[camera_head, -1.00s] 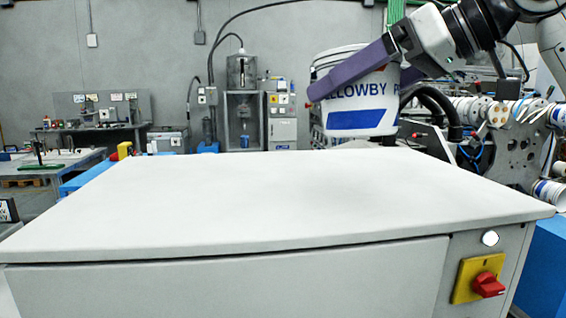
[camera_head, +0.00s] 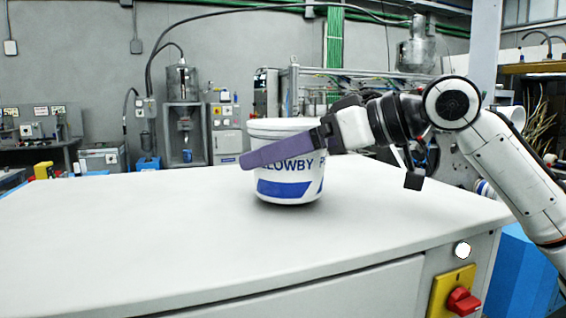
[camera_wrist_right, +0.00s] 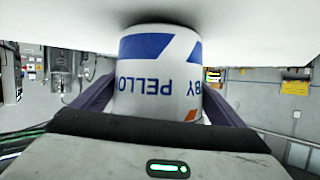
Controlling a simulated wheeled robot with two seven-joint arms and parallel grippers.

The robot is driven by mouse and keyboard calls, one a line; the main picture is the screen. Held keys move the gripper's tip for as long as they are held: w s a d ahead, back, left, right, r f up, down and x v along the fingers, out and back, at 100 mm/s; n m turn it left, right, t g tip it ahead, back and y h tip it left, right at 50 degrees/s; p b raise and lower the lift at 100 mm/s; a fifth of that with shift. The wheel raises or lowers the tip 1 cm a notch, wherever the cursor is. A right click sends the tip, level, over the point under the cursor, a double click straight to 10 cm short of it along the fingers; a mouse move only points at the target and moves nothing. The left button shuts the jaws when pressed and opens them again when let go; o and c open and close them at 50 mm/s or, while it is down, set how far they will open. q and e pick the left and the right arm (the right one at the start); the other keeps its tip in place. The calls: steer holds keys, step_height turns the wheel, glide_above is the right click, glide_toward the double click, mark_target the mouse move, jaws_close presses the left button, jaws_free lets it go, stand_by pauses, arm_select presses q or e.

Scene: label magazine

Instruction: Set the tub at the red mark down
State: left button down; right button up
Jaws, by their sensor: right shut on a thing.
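The white tub (camera_head: 290,172) with blue lettering and a blue block is over the white tabletop (camera_head: 150,225), right of the middle in the head view. My right gripper (camera_head: 265,156) is shut on it, its purple near finger across the tub's side below the rim. In the right wrist view the tub (camera_wrist_right: 157,70) appears upside down between both fingers. Its base is at or just above the tabletop, with a dark shadow under it; I cannot tell whether it touches. No red mark shows on the visible tabletop. My left gripper is not in view.
The tabletop is bare left of and in front of the tub. A yellow plate with a red rotary switch (camera_head: 463,301) is on the cabinet front at the lower right. Machines (camera_head: 185,130) stand behind the table.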

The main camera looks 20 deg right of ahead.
steer(key=shift+f, duration=0.55)
steer(key=o, duration=0.7)
steer(key=shift+o, duration=0.2)
steer(key=shift+r, duration=0.15)
steer(key=shift+s+d+r, duration=0.1)
steer(key=shift+d+r, duration=0.1)
steer(key=v, duration=1.1)
steer(key=shift+s, duration=0.2)
steer(key=shift+d, duration=0.15)
